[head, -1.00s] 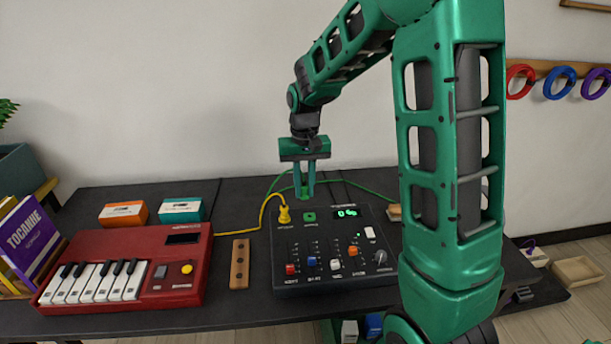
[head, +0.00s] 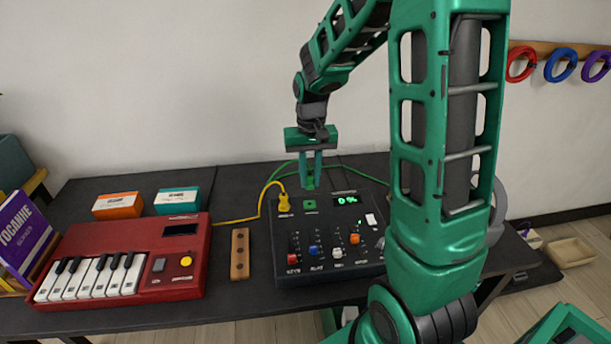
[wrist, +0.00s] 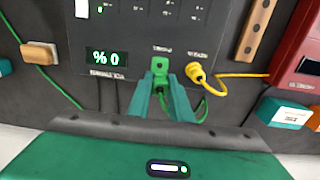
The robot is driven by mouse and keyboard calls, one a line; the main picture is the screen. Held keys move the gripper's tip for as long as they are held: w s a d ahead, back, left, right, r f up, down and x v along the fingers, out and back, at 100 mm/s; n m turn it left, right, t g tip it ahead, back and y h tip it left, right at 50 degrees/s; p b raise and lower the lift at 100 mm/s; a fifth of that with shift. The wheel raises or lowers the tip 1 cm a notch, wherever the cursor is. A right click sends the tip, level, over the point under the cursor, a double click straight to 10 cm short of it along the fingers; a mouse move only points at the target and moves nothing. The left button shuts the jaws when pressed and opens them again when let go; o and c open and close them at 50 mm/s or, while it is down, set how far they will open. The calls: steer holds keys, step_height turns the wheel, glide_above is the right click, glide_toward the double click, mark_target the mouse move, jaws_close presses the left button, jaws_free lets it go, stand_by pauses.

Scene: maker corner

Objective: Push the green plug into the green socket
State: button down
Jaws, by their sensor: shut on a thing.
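My gripper (head: 311,183) is shut on the green plug (head: 310,180), pointing down over the back edge of the black mixer box. The green socket (head: 310,204) is a small green square on the box's top, just in front of the plug in the head view. The plug looks apart from the socket there. In the wrist view the socket (wrist: 161,65) shows at the fingertips of my gripper (wrist: 161,84). The fingers mostly hide the plug, so its exact gap to the socket is unclear. A green cable (head: 352,173) trails behind.
A yellow plug (head: 283,203) sits in the box left of the green socket. The mixer box (head: 300,250) has a display, sliders and a knob. A red keyboard (head: 190,270), a wooden block (head: 239,254) and two small boxes (head: 118,206) stand to the left.

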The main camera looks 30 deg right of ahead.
mark_target(310, 188)
steer(key=shift+f, duration=2.55)
steer(key=shift+s, duration=0.15)
steer(key=shift+f, duration=0.55)
stand_by(0.4)
steer(key=c, duration=1.5)
jaws_free()
steer(key=shift+c, duration=0.2)
steer(key=shift+r, duration=0.1)
step_height(310, 188, up, 10)
steer(key=shift+r, duration=0.25)
